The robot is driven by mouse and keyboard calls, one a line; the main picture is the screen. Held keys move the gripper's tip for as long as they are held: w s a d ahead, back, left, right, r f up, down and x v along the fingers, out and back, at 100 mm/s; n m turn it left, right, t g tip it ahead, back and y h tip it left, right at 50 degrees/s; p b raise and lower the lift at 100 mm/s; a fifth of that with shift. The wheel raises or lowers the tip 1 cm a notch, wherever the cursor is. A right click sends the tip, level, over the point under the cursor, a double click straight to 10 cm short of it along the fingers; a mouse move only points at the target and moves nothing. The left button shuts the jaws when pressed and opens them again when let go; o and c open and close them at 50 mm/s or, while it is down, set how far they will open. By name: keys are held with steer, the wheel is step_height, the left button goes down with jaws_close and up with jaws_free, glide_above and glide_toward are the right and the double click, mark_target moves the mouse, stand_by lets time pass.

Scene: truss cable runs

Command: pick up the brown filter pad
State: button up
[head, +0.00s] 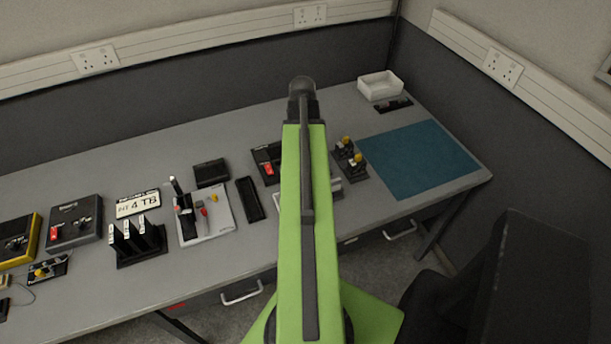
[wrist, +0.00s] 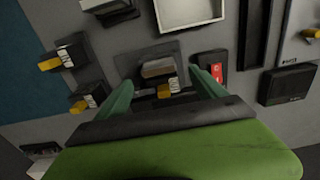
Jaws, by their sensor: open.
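In the wrist view, a small block with a brownish top (wrist: 158,68), which looks like the brown filter pad, sits on a dark holder between my fingers. A yellow-orange piece (wrist: 164,90) shows just below it in the picture. My gripper (wrist: 162,78) is open, with one green finger on each side of the block. I see no clear contact, and the height of the fingertips above the block cannot be told. In the head view, my green arm hides the block and my fingers.
A unit with a red switch (wrist: 217,66) stands close beside the right finger. Yellow-knobbed parts (wrist: 60,60) are left of the gripper. A white-rimmed tray (wrist: 163,14) lies above the block in the wrist view. The blue mat (head: 418,160) is bare.

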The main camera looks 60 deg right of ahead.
steer(key=f+b, duration=0.5)
steer(key=shift+s+f, duration=0.2)
steer(key=shift+r, duration=0.15)
steer(key=c, duration=1.4)
